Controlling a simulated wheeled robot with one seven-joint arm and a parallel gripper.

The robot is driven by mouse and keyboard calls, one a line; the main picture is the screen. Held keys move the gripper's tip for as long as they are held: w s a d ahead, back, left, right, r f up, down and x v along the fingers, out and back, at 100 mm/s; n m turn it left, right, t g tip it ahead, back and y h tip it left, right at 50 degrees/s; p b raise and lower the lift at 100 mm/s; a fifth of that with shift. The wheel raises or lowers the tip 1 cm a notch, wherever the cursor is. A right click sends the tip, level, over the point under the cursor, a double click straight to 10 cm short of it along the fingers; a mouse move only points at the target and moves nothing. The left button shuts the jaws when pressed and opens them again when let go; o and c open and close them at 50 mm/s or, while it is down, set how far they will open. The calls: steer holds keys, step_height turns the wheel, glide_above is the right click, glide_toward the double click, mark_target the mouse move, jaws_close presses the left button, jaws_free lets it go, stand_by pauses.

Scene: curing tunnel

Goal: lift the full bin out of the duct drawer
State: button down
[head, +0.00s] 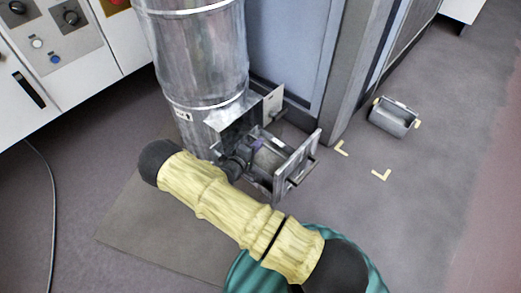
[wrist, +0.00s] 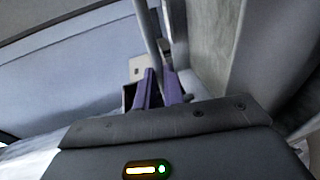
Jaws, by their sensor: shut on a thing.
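The duct drawer (head: 296,167) stands pulled out at the foot of the metal duct, its front panel with a handle facing right. The grey full bin (head: 268,158) sits inside the drawer, partly hidden by my arm and the drawer walls; its contents are too small to make out. My gripper (head: 256,146) reaches over the drawer from the left, with its purple fingers at the bin. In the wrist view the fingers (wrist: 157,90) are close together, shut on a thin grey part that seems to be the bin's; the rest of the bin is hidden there.
The round metal duct (head: 200,60) rises behind the drawer, beside a blue-grey cabinet wall (head: 295,50). A control panel (head: 60,40) is at upper left.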

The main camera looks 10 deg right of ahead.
mark_target(258, 156)
step_height(258, 156, up, 10)
steer(key=p, duration=0.6)
